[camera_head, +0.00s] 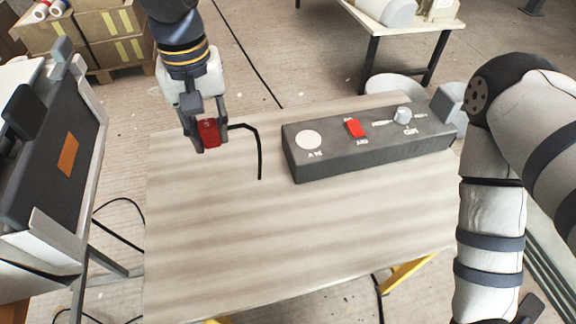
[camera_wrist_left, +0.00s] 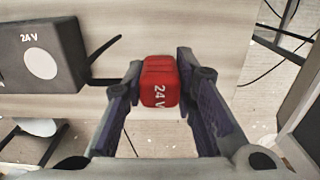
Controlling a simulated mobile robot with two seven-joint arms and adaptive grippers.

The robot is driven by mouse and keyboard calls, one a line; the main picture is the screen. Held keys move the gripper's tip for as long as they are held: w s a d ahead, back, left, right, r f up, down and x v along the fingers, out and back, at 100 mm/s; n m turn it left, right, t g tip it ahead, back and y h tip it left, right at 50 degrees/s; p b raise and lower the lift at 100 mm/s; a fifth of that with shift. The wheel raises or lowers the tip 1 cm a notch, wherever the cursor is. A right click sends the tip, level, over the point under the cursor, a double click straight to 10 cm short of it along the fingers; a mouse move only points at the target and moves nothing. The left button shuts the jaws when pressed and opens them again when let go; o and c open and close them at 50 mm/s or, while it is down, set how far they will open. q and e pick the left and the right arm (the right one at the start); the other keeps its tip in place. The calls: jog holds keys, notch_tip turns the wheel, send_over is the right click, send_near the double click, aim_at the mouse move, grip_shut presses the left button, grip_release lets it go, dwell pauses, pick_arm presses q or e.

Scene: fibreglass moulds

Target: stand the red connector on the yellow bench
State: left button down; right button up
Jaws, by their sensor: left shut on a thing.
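The red connector (camera_head: 209,132) is a small red block in my left gripper (camera_head: 208,143), above the far left part of the bench top. A black cable (camera_head: 259,150) runs from beside the connector to the right and bends towards me. The yellow bench (camera_head: 290,235) has a pale wood-like top and yellow legs. I cannot tell the connector's exact height above it. My right arm shows at the right, but its gripper is out of view.
A long dark grey box (camera_head: 365,158) with a white disc, a red switch (camera_head: 355,128) and a knob (camera_head: 403,115) lies along the bench's far right. The bench's front and middle are clear. A dark machine (camera_head: 60,140) stands at left. Cardboard boxes (camera_head: 100,45) stand behind.

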pick_arm(q)
jog(key=shift+w+f, duration=0.15)
jog(key=w+a+f+b, duration=0.1)
jog(key=w+a+f, duration=0.3)
jog(key=w+a, duration=0.15)
jog(key=b, duration=0.1)
send_over(186, 155)
jog(key=f, duration=0.5)
jog(key=shift+s+d, duration=0.2)
jog(key=shift+w+a+f+b, duration=0.15)
jog(key=shift+f+b, duration=0.05)
jog(key=shift+f, duration=0.75)
jog(key=shift+w+a+f+b, duration=0.1)
jog(key=shift+f+b, duration=0.1)
jog(key=shift+f, duration=0.7)
pick_arm(e)
jog(key=shift+g, duration=0.7)
jog(key=shift+s+d+f, duration=0.1)
jog(key=shift+s+f, duration=1.6)
jog(key=shift+s, duration=0.05)
pick_arm(q)
jog(key=shift+f, duration=0.2)
jog(key=c, duration=1.3)
grip_release()
